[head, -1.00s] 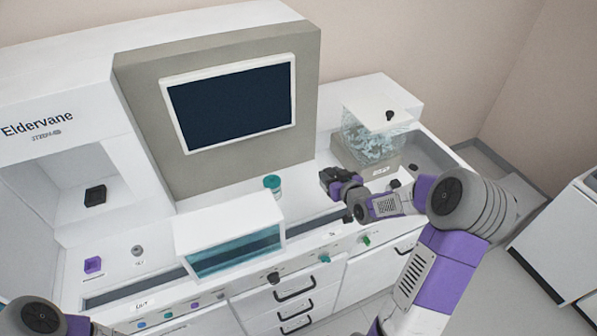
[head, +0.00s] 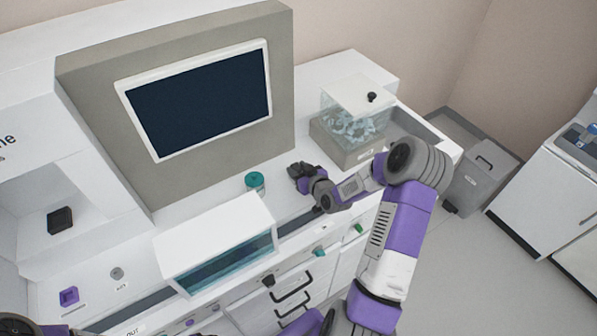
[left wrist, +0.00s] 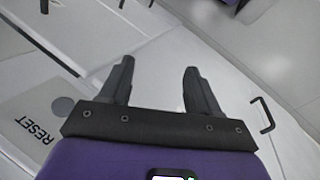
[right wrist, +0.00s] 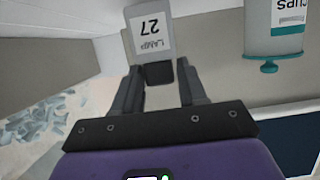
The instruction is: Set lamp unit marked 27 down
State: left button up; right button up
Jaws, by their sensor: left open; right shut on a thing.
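The lamp unit marked 27 (right wrist: 150,35) shows in the right wrist view as a pale block with a white label, reading upside down, and a dark part at its near end. My right gripper (right wrist: 155,85) is shut on this dark part. In the head view my right gripper (head: 299,175) is over the counter, between the teal-lidded cup and the clear box; the lamp cannot be made out there. My left gripper (left wrist: 158,75) is open and empty in the left wrist view, above a white front with a RESET label.
The teal-lidded cup (head: 255,181) stands left of my right gripper; it also shows in the right wrist view (right wrist: 275,40). The clear box (head: 352,125) of pale pieces stands to the right. A teal-windowed white cover (head: 215,235) is nearer. A screen (head: 200,98) rises behind.

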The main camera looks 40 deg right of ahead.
jog(key=shift+f, duration=0.3)
jog(key=shift+f, duration=0.1)
jog(key=o, duration=1.2)
